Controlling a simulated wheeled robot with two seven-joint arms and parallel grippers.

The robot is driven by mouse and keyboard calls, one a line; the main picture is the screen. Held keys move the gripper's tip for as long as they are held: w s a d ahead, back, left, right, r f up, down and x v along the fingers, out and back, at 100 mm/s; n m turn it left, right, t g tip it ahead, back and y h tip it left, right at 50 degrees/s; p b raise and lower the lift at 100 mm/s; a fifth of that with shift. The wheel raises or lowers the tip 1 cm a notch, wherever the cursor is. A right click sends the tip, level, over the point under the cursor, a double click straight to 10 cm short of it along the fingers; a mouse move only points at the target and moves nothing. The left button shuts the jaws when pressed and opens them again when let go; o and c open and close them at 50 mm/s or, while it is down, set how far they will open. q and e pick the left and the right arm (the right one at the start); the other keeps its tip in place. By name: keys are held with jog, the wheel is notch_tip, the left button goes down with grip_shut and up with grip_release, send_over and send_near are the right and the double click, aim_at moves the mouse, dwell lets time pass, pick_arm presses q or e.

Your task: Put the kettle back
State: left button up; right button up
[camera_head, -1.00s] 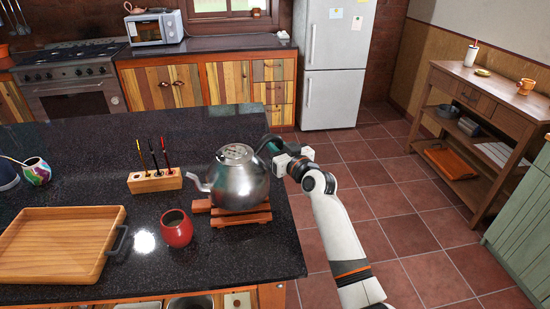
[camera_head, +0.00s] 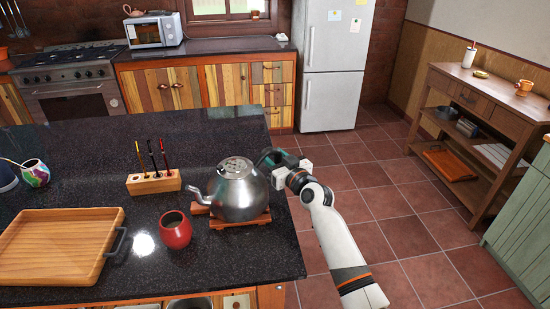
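The silver metal kettle (camera_head: 238,192) is upright on or just over a wooden trivet (camera_head: 240,222) on the black counter, its spout pointing left. I cannot tell for certain whether its base touches the trivet. My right gripper (camera_head: 273,160) is at the kettle's dark handle on the right side and appears shut on it; the fingertips are mostly hidden. My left gripper is not in view.
A red cup (camera_head: 176,230) stands close to the kettle's left. A wooden pen holder (camera_head: 154,183) and a wooden tray (camera_head: 52,248) lie further left on the counter (camera_head: 100,150). The counter behind the kettle is clear.

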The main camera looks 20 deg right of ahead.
jog(key=shift+r, duration=0.1)
jog(key=shift+s, duration=0.2)
jog(key=s+d+b, duration=0.1)
jog(key=s, duration=1)
jog(key=shift+s+d, duration=0.2)
jog(key=shift+s, duration=0.05)
